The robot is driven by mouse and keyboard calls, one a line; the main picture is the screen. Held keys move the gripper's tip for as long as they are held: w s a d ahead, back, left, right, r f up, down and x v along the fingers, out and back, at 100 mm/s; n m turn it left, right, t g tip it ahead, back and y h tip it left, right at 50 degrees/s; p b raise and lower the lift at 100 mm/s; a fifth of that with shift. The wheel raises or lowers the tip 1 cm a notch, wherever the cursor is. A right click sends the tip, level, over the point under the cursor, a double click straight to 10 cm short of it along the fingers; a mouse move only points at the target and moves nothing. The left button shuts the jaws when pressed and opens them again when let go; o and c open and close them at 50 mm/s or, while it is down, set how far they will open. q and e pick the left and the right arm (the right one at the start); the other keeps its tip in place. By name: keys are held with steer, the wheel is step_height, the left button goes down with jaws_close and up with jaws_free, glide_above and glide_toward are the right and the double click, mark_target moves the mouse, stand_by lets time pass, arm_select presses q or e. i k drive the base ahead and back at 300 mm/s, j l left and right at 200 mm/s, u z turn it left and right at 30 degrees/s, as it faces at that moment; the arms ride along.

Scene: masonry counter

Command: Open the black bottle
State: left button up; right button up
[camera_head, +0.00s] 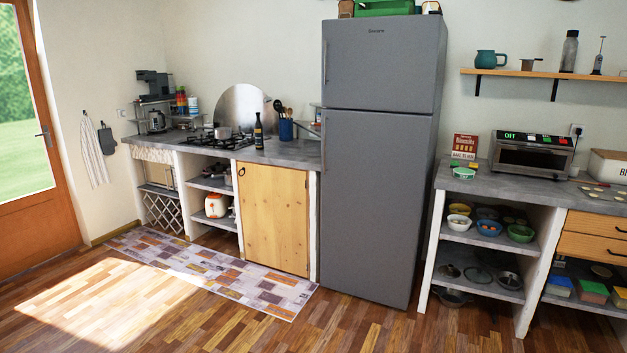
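A black bottle (258,132) with a narrow neck and a small label stands upright on the grey masonry counter (290,155). It is near the counter's front edge, just right of the gas hob (222,140). It is too small in view to tell the details of its cap. Neither of my grippers shows in the head view.
A blue utensil pot (286,129) stands right of the bottle, with a tall grey fridge (377,170) beyond it. A patchwork rug (215,275) lies before the counter. The wooden floor (215,325) is clear.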

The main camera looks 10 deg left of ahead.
mark_target(257, 127)
steer(key=i+j+u, duration=0.4)
steer(key=i, duration=0.55)
steer(key=i+j+u, duration=0.1)
steer(key=i+u, duration=0.35)
steer(key=i, duration=0.5)
